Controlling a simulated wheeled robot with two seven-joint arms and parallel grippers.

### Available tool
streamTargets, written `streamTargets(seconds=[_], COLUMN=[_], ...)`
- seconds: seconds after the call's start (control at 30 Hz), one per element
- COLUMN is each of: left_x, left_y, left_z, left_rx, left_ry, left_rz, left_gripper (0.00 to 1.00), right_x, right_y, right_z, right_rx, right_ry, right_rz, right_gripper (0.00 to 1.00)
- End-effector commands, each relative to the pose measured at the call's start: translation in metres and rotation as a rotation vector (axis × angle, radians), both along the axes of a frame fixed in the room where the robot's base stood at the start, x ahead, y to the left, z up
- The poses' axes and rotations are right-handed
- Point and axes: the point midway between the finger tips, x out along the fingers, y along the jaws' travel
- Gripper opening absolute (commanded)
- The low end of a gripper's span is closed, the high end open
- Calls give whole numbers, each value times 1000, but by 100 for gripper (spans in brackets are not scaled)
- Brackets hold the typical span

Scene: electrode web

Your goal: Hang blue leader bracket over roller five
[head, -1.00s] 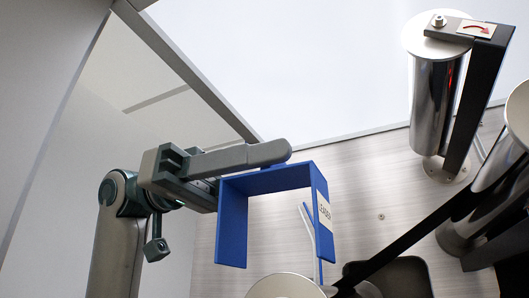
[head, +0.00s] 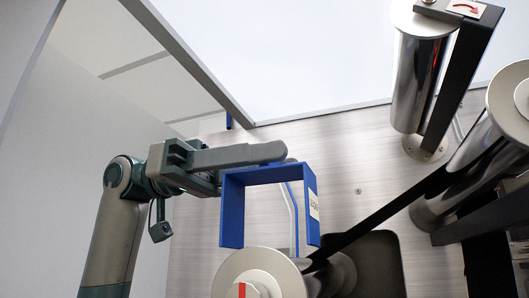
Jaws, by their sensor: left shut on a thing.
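The blue leader bracket (head: 232,208) is an upside-down U with a small white label on its right leg. My left gripper (head: 268,156) is shut on the bracket at its top edge and holds it upright with the legs hanging down. Below it is a steel roller (head: 229,274) with a pale round end and a red mark on its hub. In the picture, the leg ends come down to about the roller's top edge. I cannot tell whether they touch, or which roller is number five. My right gripper is not in view.
A black web strip (head: 380,217) runs from beside the lower roller up to steel rollers on the right (head: 470,155). Another steel roller (head: 417,75) with a dark arm and red arrow label stands at upper right.

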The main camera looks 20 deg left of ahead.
Motion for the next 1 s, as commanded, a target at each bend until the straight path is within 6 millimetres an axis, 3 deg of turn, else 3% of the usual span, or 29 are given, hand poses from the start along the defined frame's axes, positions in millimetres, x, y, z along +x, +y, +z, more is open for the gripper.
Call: streamTargets(seconds=[1.0], left_x=[0], left_y=[0], left_z=[-71], left_rx=[0], left_ry=[0], left_rz=[0], left_gripper=[15], right_x=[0], right_y=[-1], right_z=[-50], right_rx=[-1], right_ry=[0], right_rz=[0], right_gripper=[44])
